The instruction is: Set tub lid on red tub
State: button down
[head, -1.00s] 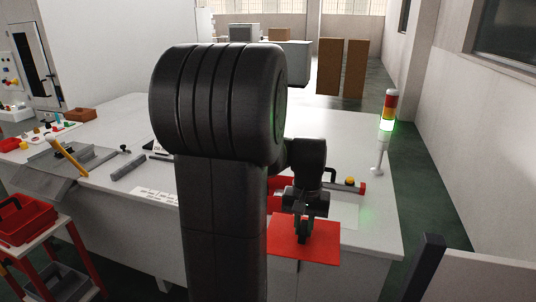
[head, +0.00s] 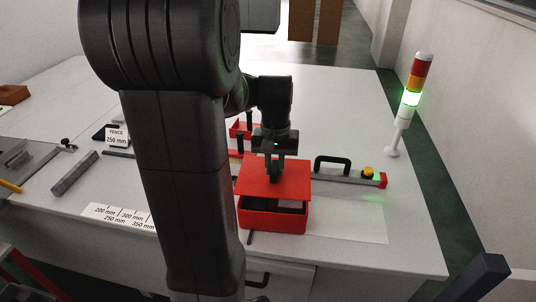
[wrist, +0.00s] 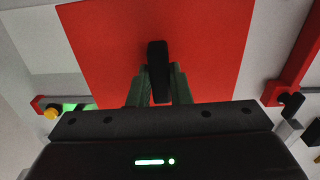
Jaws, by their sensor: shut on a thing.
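The tub lid (head: 262,187) is a flat red square plate with a black upright handle (wrist: 158,60). My gripper (head: 276,172) is shut on that handle, and the wrist view shows the fingers (wrist: 157,88) on both sides of it. The red tub (head: 272,217) stands on the table below the lid. The lid covers the tub's far part in the head view, and the dark inside shows at the near right. The lid looks raised above the rim and not lined up with it. The wrist view hides the tub behind the lid.
A grey bar with red ends, a black handle and a yellow button (head: 368,172) lies just behind the tub. A lit signal tower (head: 412,88) stands at the right. A grey block (head: 75,173) and a ruler strip (head: 122,216) lie to the left. A pale sheet (head: 345,222) lies right of the tub.

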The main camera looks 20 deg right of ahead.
aim_at(275, 181)
jog(key=shift+s, duration=0.2)
jog(key=shift+r, duration=0.1)
jog(key=shift+f+b, duration=1.6)
jog(key=shift+f, duration=1.2)
jog(key=c, duration=1.3)
grip_release()
jog(key=shift+o, duration=0.2)
notch_tip(275, 181, up, 14)
jog(key=shift+f, duration=0.1)
